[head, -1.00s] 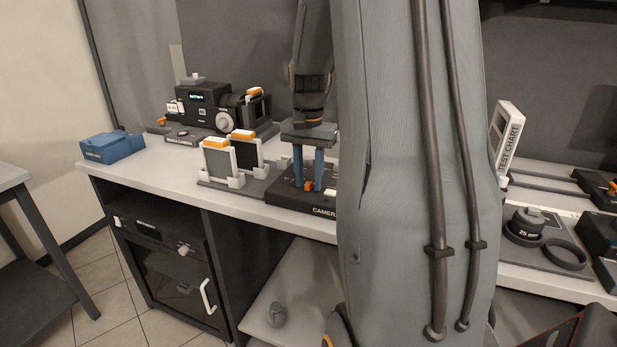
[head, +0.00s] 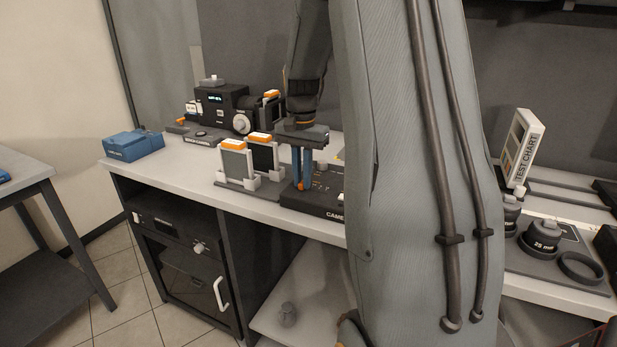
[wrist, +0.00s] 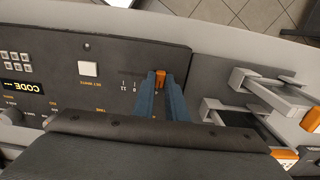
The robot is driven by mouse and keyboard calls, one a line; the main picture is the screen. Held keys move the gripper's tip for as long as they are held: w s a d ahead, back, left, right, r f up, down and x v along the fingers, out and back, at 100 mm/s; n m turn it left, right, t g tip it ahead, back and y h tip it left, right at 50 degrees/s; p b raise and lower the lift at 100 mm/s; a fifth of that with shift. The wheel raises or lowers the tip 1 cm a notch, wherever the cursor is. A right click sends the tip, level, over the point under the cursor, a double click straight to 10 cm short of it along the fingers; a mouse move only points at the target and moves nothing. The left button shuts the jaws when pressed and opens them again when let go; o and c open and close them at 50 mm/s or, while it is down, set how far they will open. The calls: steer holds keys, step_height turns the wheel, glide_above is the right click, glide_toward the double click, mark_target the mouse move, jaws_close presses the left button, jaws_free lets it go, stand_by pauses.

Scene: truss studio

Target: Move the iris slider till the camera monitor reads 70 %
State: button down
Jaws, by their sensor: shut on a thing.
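My gripper (head: 302,186) has two blue fingers pointing down onto a dark control panel (head: 325,209) marked "CAME…" at the counter's front edge. The fingers are shut on the small orange slider knob (head: 301,187), near the panel's left end. In the wrist view the orange knob (wrist: 159,79) sits between the fingertips of my gripper (wrist: 160,86), close to the end of the panel (wrist: 85,65). My arm hides the panel's right part in the head view. No monitor with a readable percentage shows.
Two framed plates with orange tops (head: 236,162) stand in a rack just left of the panel. A black camera (head: 222,105) with a small lit display stands behind. A blue box (head: 133,145) is at the counter's left end. A test chart (head: 522,148) and lens (head: 541,236) stand right.

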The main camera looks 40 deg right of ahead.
mark_target(302, 182)
steer(key=c, duration=1.8)
jaws_free()
steer(key=shift+o, duration=0.2)
step_height(302, 182, up, 8)
steer(key=shift+f+b, duration=0.1)
steer(key=shift+b, duration=0.4)
steer(key=s+a+f+n, duration=0.6)
steer(key=s+a, duration=0.3)
steer(key=a, duration=0.2)
steer(key=s+a+f+n, duration=0.6)
steer(key=s+a+f, duration=0.1)
steer(key=s+a, duration=0.3)
steer(key=shift+s+a+f, duration=0.25)
steer(key=shift+s+a, duration=0.05)
steer(key=shift+a, duration=0.15)
